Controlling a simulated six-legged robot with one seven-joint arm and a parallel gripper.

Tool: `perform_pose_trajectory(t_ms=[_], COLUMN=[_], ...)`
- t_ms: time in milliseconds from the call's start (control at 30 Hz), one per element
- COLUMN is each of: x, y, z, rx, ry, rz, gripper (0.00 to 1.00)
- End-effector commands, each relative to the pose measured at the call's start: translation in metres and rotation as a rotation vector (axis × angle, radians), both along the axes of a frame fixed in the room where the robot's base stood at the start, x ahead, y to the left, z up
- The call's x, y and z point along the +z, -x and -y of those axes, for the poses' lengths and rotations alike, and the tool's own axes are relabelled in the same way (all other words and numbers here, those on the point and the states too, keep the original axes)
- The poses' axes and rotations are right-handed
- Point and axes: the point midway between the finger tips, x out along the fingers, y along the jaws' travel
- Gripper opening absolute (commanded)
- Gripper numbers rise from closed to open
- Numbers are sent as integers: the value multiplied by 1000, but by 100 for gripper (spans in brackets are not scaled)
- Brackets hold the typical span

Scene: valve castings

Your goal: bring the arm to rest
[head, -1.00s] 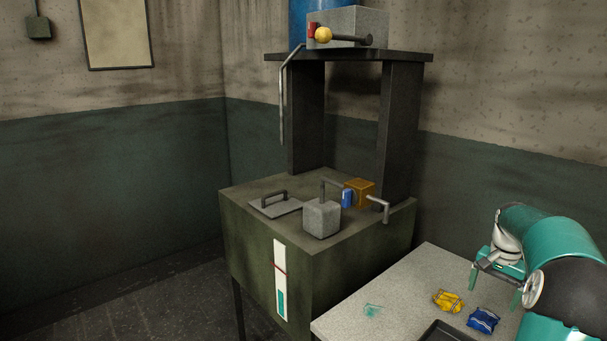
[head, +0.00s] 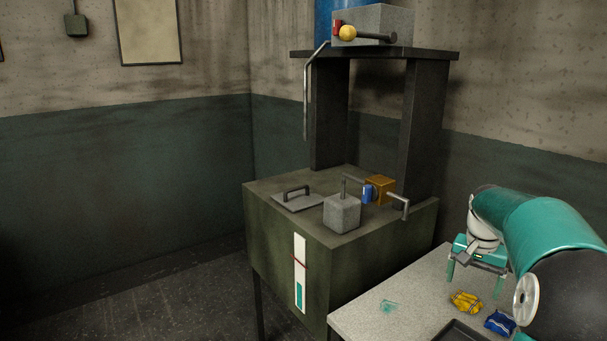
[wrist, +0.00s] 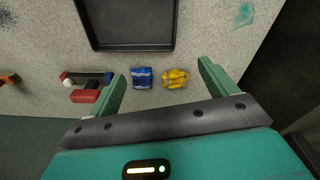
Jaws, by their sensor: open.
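My gripper (head: 474,275) hangs above the grey speckled table at the right of the head view, with my teal arm bent behind it. In the wrist view my gripper (wrist: 160,85) is open, its two green fingers wide apart with nothing held between them.
A dark tray (wrist: 128,45) lies on the table (head: 365,318). A teal smear (head: 389,306) marks the tabletop. A red and blue item (wrist: 86,86) lies at left in the wrist view. A dark green cabinet (head: 280,235) carries a grey block (head: 342,213).

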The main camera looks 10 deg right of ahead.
Motion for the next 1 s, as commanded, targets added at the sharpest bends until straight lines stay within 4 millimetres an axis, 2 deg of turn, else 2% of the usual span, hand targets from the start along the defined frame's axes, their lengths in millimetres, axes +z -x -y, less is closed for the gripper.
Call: perform_pose_trajectory(t_ms=[33,133,267,400,500,667,800,900,1000], x=[10,28,47,61,65,64,54,45,37], y=[-1,1,13,35,57,95,132,155,170], z=[-22,-68,-132,-193,-232,-286,-324,-343,-355], rx=[40,131,259,389,481,626,750,825,877], ry=[17,50,89,124,143,160,165,161,157], rz=[7,26,60,107,144,215,282,328,358], gripper=[85,85,85,85,85,85,85,85,85])
